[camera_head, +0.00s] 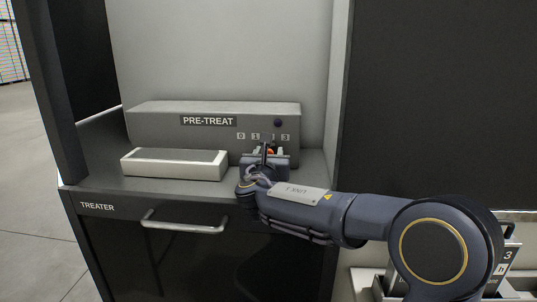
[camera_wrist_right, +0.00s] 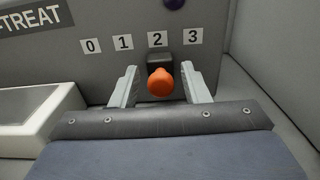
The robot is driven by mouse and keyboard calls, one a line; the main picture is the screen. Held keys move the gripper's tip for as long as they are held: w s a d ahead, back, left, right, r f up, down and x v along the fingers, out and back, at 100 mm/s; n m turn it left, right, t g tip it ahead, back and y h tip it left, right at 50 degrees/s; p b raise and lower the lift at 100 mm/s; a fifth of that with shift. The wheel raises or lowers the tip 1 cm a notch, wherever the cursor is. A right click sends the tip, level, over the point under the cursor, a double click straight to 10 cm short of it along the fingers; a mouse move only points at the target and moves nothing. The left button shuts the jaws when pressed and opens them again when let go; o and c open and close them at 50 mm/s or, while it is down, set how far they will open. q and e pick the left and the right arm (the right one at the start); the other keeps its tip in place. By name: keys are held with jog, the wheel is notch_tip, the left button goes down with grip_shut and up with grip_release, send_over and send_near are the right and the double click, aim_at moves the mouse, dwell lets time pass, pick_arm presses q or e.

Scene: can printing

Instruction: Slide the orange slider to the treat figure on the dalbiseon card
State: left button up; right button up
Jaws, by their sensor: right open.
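The orange slider (camera_wrist_right: 160,84) is a round knob on a black block, on the front of the grey PRE-TREAT unit (camera_head: 165,122). In the right wrist view it stands below the number 2 in a row of labels 0, 1, 2, 3 (camera_wrist_right: 140,41). My right gripper (camera_wrist_right: 161,90) is open, with one finger on each side of the knob and visible gaps. In the head view the right gripper (camera_head: 267,153) mostly hides the slider. Nothing in view can be read as the dalbiseon card. My left gripper is not in view.
A white-edged tray (camera_head: 175,172) with a dark top sits left of the right gripper. A drawer front marked TREATER with a handle (camera_head: 185,226) is below. A dark purple button (camera_wrist_right: 174,3) is above the labels. Partly hidden cards (camera_head: 507,256) stand at lower right.

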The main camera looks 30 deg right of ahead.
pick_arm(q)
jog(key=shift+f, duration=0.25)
pick_arm(e)
jog(key=v, duration=0.7)
jog(key=shift+s+a, duration=0.25)
jog(key=shift+s, duration=0.05)
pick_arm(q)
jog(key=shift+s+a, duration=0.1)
